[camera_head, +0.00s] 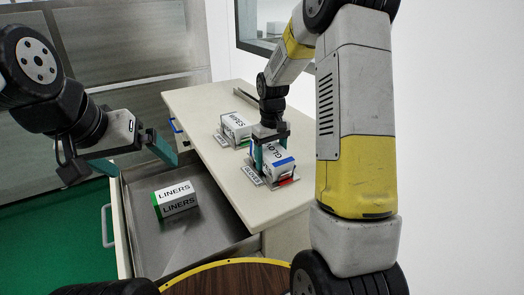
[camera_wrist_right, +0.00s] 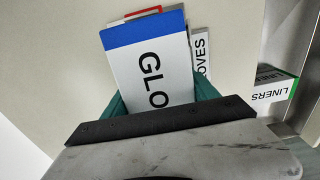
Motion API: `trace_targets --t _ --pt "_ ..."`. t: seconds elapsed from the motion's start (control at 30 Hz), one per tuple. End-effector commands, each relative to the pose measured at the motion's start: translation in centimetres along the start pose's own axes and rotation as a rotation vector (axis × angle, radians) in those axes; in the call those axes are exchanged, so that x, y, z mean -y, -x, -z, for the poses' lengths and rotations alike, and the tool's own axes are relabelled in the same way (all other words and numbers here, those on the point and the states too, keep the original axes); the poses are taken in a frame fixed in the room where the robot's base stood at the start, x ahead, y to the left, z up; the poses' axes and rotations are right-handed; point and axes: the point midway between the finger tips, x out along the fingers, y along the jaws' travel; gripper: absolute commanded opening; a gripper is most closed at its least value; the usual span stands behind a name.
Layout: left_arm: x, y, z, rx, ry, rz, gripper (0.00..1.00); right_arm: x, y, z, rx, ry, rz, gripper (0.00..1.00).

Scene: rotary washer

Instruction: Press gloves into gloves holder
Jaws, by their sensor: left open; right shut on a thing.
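The gloves box (camera_head: 279,162), white with a blue end and dark "GLO" lettering, is at the gloves holder (camera_head: 252,176) on the counter. The holder has a metal base, a label and a red part. My right gripper (camera_head: 270,158) is shut on the gloves box from above. In the right wrist view the gloves box (camera_wrist_right: 150,65) sits between the teal fingers (camera_wrist_right: 158,100), and the holder's label (camera_wrist_right: 201,55) shows beside it. Whether the box is fully seated is hidden. My left gripper (camera_head: 122,162) is open and empty above the drawer's left side.
An open metal drawer (camera_head: 205,225) holds a white and green liners box (camera_head: 175,202), also in the right wrist view (camera_wrist_right: 272,88). Another white box (camera_head: 236,127) stands in a holder farther back on the counter (camera_head: 195,100). The counter's front right is clear.

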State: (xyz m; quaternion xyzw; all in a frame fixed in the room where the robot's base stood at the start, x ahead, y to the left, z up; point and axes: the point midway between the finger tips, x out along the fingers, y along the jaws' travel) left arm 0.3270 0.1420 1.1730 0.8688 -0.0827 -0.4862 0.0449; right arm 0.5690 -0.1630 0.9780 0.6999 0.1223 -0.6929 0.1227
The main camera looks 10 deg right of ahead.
Motion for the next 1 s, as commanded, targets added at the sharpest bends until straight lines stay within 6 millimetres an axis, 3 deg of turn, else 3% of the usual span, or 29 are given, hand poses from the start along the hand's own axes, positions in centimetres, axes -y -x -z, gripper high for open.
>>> trace_targets --t 0.5,1.0 --pt "0.00 0.00 0.00 0.000 0.000 0.000 1.00 0.09 -1.35 -0.85 0.021 0.001 0.006 0.00" --pt "0.00 0.00 0.00 0.000 0.000 0.000 1.00 -0.17 -1.47 -1.06 0.025 -0.002 0.004 0.00"
